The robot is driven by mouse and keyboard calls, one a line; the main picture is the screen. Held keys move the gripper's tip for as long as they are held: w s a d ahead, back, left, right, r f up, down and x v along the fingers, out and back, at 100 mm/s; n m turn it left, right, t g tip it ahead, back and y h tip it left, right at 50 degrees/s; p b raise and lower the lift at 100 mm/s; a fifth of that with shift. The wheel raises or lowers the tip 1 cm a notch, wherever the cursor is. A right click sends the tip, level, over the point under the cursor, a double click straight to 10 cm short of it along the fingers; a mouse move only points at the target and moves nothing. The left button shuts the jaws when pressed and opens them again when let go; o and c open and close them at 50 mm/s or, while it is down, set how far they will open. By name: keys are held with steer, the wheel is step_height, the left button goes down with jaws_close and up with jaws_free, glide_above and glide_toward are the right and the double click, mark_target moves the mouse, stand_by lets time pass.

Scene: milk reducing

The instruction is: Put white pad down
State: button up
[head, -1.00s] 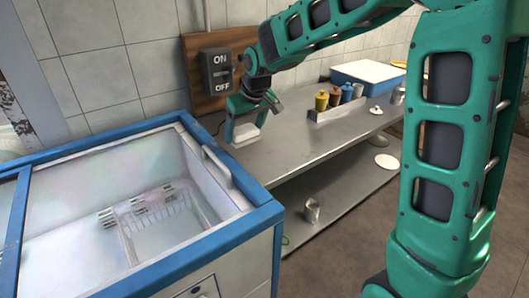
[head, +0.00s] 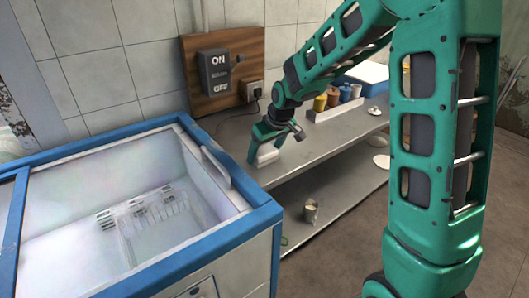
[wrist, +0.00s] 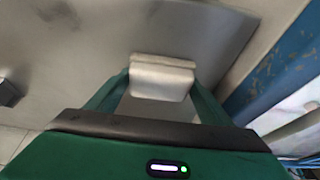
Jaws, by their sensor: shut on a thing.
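The white pad (wrist: 160,80) is held between the two fingers of my gripper (wrist: 158,95), seen in the wrist view. In the head view the pad (head: 267,153) shows below my gripper (head: 265,148), over the left end of the grey metal table (head: 322,142), close to its front edge. My gripper is shut on the pad. Whether the pad touches the table top or hangs just above it, I cannot tell.
An open blue-rimmed chest freezer (head: 262,215) stands left of the table. A rack of several bottles (head: 335,103) and a blue-and-white box (head: 368,73) stand farther along the table. A can (head: 310,210) sits on the lower shelf. An ON/OFF switch (head: 215,75) is on the wall.

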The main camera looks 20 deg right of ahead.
steer(key=o, duration=1.1)
steer(key=v, duration=1.2)
steer(key=s+d+m+g+h, duration=0.1)
steer(key=s+d+m, duration=0.2)
steer(key=s+d, duration=0.5)
steer(key=s+d+m+g+h, duration=0.15)
steer(key=s+d, duration=0.35)
steer(key=s, duration=0.5)
steer(key=s+d+f+m+g, duration=0.1)
steer(key=s+m, duration=0.1)
steer(key=s, duration=0.6)
steer(key=s+d+f+m+y, duration=0.1)
steer(key=s+d+f+m, duration=0.1)
steer(key=s, duration=0.7)
steer(key=shift+f+m+g, duration=0.2)
steer(key=shift+m+g, duration=0.15)
steer(key=shift+m, duration=0.4)
